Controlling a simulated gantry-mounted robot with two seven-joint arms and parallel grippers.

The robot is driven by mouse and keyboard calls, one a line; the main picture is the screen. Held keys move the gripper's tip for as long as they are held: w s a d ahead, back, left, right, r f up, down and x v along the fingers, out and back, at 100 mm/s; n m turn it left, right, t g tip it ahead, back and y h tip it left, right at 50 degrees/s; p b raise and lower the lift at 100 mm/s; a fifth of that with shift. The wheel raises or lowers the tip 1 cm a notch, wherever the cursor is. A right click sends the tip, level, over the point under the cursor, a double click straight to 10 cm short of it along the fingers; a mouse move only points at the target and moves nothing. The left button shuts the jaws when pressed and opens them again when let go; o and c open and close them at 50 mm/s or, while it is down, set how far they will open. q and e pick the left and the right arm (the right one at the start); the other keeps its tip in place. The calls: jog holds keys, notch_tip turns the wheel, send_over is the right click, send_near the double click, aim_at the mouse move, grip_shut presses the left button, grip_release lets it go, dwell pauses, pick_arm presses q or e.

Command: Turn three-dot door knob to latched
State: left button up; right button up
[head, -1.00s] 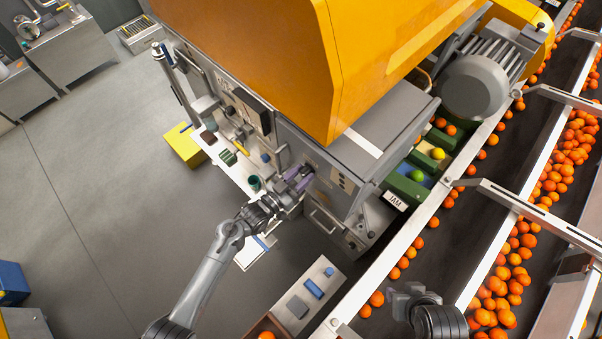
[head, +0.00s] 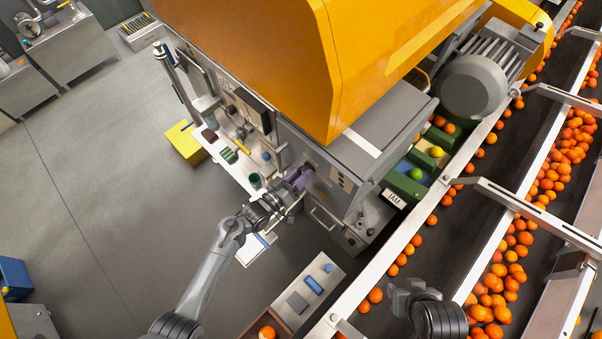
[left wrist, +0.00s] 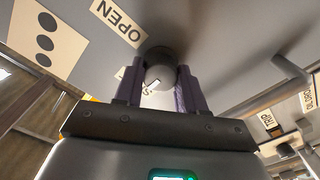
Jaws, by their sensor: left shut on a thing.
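The three-dot door plate (left wrist: 45,40), cream with black dots, is at the upper left of the left wrist view. The round grey door knob (left wrist: 160,68) is right of it, with a small white mark on its lower left face. An OPEN label (left wrist: 118,22) is above left of the knob. A second label (left wrist: 130,78) is mostly hidden behind a finger. My left gripper (head: 300,179) is at the machine's door; its purple fingers also flank the knob in the left wrist view (left wrist: 160,88), shut on it. My right gripper (head: 404,296) hangs over the conveyor, its jaws unclear.
The orange machine cover (head: 250,50) overhangs the door. A side shelf (head: 228,172) holds small items. A JAM sign (head: 395,198) is beside the conveyor (head: 440,245) with oranges.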

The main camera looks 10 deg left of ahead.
pick_arm(q)
jog(key=o, duration=1.1)
jog(key=shift+c, duration=0.2)
jog(key=v, duration=1)
jog(key=shift+s+a+b, duration=0.2)
jog(key=shift+s+b, duration=0.15)
